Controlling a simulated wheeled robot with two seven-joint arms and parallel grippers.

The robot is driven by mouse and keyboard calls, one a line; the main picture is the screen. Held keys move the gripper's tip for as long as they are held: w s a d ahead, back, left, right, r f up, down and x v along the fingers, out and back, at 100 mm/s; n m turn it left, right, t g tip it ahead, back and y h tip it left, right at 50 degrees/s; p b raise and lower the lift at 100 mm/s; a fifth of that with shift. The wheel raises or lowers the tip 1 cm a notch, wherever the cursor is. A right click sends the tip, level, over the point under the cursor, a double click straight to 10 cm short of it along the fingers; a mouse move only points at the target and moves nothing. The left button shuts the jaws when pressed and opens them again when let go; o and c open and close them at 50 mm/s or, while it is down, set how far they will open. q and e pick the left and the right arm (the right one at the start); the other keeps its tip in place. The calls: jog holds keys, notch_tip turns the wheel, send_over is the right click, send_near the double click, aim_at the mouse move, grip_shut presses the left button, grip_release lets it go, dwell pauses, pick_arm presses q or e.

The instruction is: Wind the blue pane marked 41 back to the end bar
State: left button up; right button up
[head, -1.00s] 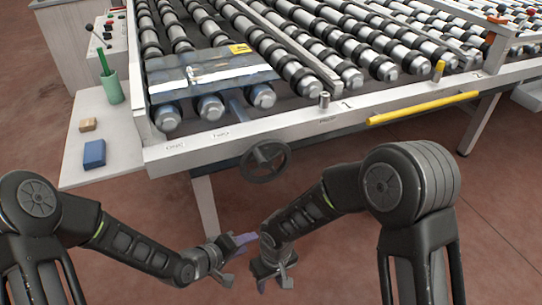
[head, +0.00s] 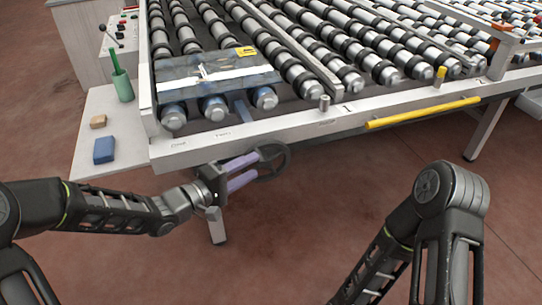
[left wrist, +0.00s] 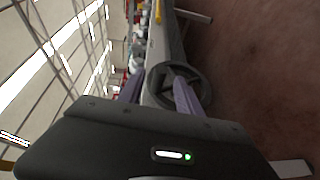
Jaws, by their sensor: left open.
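The blue pane (head: 177,75) lies flat on the rollers at the near left of the machine, with a yellow label (head: 246,51) on its far right corner. I cannot read a number on it. A dark handwheel (head: 272,162) sits under the front rail. My left gripper (head: 247,170), with purple fingers, is open at the left side of the wheel. In the left wrist view the wheel (left wrist: 160,92) shows beyond the spread fingers (left wrist: 160,95); I cannot tell whether they touch it. My right arm is at the lower right; its gripper is out of the picture.
A side shelf at the left holds a green cup (head: 123,88), a blue box (head: 104,150) and a tan block (head: 98,121). A yellow bar (head: 424,112) runs along the front rail (head: 290,127). The floor below the rail is open, apart from a table leg.

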aim_at(270, 157)
pick_arm(q)
jog(key=x, duration=0.7)
jog(key=shift+w+d, duration=0.2)
jog(key=shift+d, duration=0.1)
grip_shut()
dwell(1.2)
